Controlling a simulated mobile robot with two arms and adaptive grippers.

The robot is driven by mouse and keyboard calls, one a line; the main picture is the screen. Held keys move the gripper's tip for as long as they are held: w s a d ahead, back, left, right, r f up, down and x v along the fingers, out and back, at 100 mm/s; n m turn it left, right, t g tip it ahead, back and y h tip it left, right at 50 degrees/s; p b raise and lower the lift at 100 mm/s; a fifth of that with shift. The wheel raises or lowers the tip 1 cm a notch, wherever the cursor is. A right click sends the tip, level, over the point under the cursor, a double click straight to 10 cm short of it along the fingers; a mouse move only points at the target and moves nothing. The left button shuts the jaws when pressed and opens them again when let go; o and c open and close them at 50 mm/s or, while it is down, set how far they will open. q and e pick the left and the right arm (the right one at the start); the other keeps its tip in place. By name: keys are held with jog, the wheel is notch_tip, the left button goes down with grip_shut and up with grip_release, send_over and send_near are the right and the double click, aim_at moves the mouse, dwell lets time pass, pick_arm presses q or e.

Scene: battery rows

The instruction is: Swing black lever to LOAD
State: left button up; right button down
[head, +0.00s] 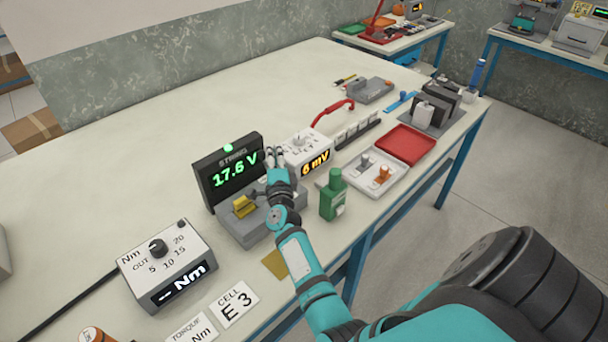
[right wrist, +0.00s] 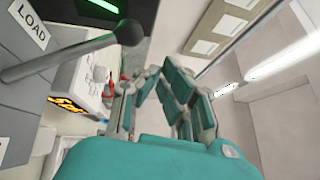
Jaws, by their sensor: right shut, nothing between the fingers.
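The lever (right wrist: 70,57) shows in the right wrist view as a dark grey rod with a round knob (right wrist: 130,32). It crosses the upper left, just below the white LOAD label (right wrist: 32,25) in the picture. In the head view, my right gripper and arm hide the lever. The grey tester base (head: 238,232) carries a yellow clamp piece (head: 243,206) and stands before a black meter (head: 215,183) reading 17.6 V. My right gripper (head: 274,154) is shut and empty over the tester's right side, its fingers (right wrist: 152,75) apart from the knob in the wrist view. My left gripper is out of view.
A white box (head: 299,147) reading 6 mV stands just right of my gripper. A green bottle (head: 333,196) stands near the table's front edge. A torque box (head: 165,262) sits at left, and a red tray (head: 405,144) lies farther right. The back of the table is clear.

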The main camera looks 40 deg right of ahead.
jog(key=shift+w+a+f+b, duration=0.15)
jog(key=shift+w+b, duration=0.25)
jog(key=shift+w, duration=0.6)
